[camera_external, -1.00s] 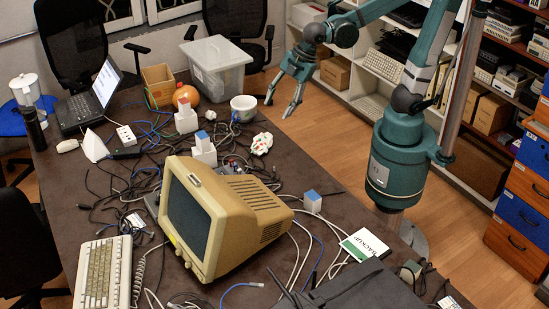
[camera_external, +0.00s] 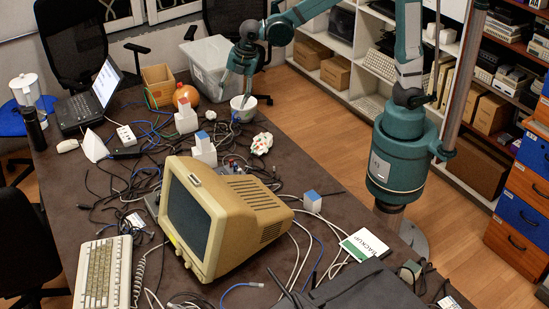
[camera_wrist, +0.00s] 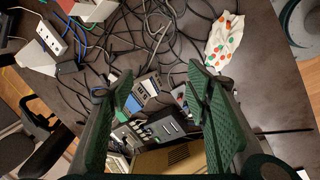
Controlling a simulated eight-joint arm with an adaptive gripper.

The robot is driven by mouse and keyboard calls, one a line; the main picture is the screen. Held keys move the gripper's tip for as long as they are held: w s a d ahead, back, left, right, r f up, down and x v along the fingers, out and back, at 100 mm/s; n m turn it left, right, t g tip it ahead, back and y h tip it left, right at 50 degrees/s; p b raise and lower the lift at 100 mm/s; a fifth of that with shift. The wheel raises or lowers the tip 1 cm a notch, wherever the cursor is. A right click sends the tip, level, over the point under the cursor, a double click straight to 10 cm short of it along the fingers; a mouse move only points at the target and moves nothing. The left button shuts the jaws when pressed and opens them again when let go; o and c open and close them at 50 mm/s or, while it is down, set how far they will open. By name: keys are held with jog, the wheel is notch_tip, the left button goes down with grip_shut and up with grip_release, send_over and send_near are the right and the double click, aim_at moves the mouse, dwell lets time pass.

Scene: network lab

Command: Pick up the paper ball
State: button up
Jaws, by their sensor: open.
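The paper ball, a crumpled white piece with red and green marks (camera_external: 260,143), lies on the dark table right of the stacked white boxes. In the wrist view the paper ball (camera_wrist: 223,42) is at the upper right, beyond the right finger. My gripper (camera_external: 234,92) is open and empty, pointing down above the far side of the table, in line with the white bowl (camera_external: 244,113). It is up and to the left of the paper ball in the external view. The wrist view shows its two green fingers (camera_wrist: 162,95) wide apart, with cables and dark devices between them below.
Loose cables cover much of the table. A beige monitor (camera_external: 225,215) stands in front of the paper ball.

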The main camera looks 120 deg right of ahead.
jog(key=w+d+f+n+g+p, duration=0.1)
jog(key=d+f, duration=0.2)
jog(key=d, duration=0.4)
jog(key=d+f+n+p, duration=0.1)
jog(key=d+f+n, duration=0.15)
jog(key=d, duration=0.45)
jog(key=n+g+p, duration=0.1)
jog(key=n+g, duration=0.1)
send_over(211, 113)
jog(key=shift+y, duration=0.3)
jog(key=f, duration=0.9)
jog(key=shift+d+f, duration=0.1)
jog(key=shift+d, duration=0.1)
jog(key=shift+s+d+f, duration=0.1)
jog(key=shift+d+f, duration=0.1)
jog(key=shift+d, duration=0.05)
jog(key=shift+f, duration=0.1)
jog(key=shift+d+f, duration=0.1)
jog(key=shift+f, duration=1.05)
jog(key=shift+f, duration=0.15)
jog(key=shift+s+d+f+b, duration=0.1)
jog(key=shift+f+b, duration=0.35)
jog(key=shift+f, duration=0.8)
jog(key=shift+s+d+f+b, duration=0.1)
jog(key=shift+f+b, duration=0.3)
jog(key=shift+f, duration=0.8)
jog(key=shift+c, duration=0.5)
jog(key=c, duration=0.6)
